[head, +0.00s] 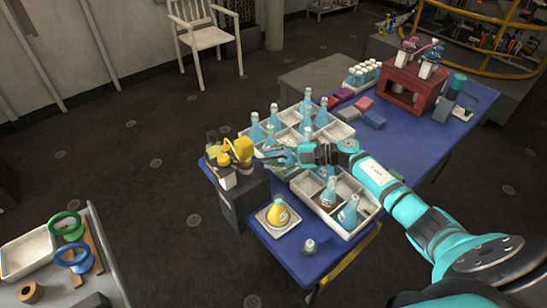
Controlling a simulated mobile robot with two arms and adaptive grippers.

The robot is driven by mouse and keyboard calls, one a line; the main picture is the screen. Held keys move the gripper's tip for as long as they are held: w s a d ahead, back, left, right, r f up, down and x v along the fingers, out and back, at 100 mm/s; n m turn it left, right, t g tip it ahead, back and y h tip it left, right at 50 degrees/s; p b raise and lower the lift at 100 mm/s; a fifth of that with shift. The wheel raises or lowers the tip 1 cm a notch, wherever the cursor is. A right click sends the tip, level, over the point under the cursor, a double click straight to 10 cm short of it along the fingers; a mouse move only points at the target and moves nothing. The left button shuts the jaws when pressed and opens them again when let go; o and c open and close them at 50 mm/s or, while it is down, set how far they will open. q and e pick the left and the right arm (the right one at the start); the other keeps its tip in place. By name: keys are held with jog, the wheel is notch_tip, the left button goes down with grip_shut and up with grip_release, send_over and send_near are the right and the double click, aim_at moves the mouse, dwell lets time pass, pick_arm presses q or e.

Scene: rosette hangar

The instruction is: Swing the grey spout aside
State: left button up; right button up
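A dark grey dispenser block (243,200) with yellow parts (243,149) on top stands at the left end of the blue table. I cannot pick out the grey spout for sure; it is small here, and my gripper is close in front of that area. My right gripper (272,155) reaches in from the right, its fingertips beside the yellow parts. I cannot tell whether it touches them, or whether its fingers are open or shut. My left gripper is not in view.
White divided crates (340,227) with blue flasks stand under and beside my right arm. A yellow flask (278,213) sits on a square tray in front. A red rack (410,92) stands farther back on the blue table (410,145). A grey table (90,260) is at lower left.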

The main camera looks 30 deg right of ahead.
jog(key=shift+s, duration=0.1)
jog(key=shift+s+d, duration=0.1)
jog(key=shift+d, duration=0.1)
jog(key=v, duration=1.1)
jog(key=shift+d, duration=0.2)
jog(key=shift+s, duration=0.2)
